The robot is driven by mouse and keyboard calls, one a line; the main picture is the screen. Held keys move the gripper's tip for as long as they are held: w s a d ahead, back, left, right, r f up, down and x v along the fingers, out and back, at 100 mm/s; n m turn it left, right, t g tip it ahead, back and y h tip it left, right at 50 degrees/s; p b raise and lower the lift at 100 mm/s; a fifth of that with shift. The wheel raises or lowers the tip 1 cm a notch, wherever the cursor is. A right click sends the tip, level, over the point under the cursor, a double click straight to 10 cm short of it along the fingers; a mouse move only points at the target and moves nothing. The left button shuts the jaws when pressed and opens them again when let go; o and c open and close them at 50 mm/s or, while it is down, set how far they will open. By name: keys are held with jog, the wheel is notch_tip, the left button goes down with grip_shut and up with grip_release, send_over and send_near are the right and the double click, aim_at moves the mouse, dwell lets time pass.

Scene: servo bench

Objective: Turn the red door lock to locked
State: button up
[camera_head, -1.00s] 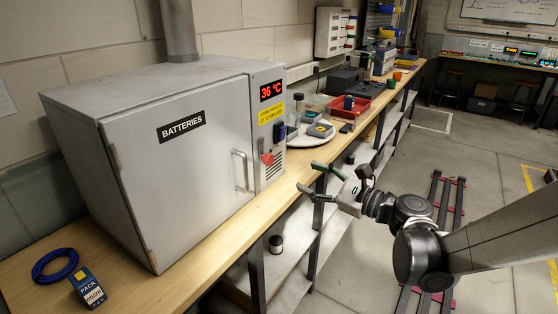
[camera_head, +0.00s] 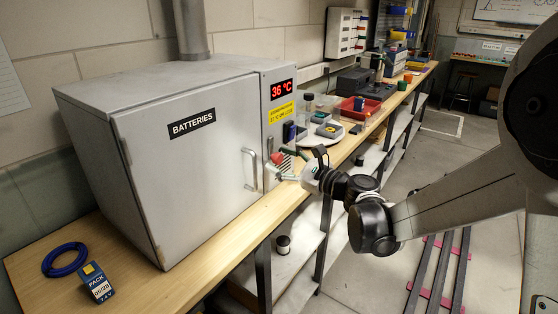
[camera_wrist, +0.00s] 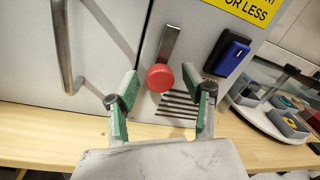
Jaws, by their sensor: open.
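The red door lock (camera_wrist: 160,77) is a round red knob at the lower end of a metal lever (camera_wrist: 170,42), on the panel right of the cabinet door. The lever points mostly down, its top leaning slightly right in the wrist view. In the head view the red knob (camera_head: 277,158) shows just above my gripper (camera_head: 281,168). In the wrist view my gripper (camera_wrist: 160,108) is open, its green-padded fingers on either side below the knob, with no visible contact. The grey cabinet door (camera_head: 185,180), labelled BATTERIES, looks closed, with a vertical bar handle (camera_wrist: 65,48).
A blue and black block (camera_wrist: 228,54) sits on the panel right of the lock. Vent slots (camera_wrist: 176,108) lie below it. A round white tray (camera_head: 318,139) with items and a red bin (camera_head: 358,108) stand further along the bench. A battery pack (camera_head: 96,283) and blue cable coil (camera_head: 65,262) lie front left.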

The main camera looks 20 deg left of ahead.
jog(key=shift+w+a, duration=0.15)
jog(key=shift+a, duration=0.25)
grip_shut()
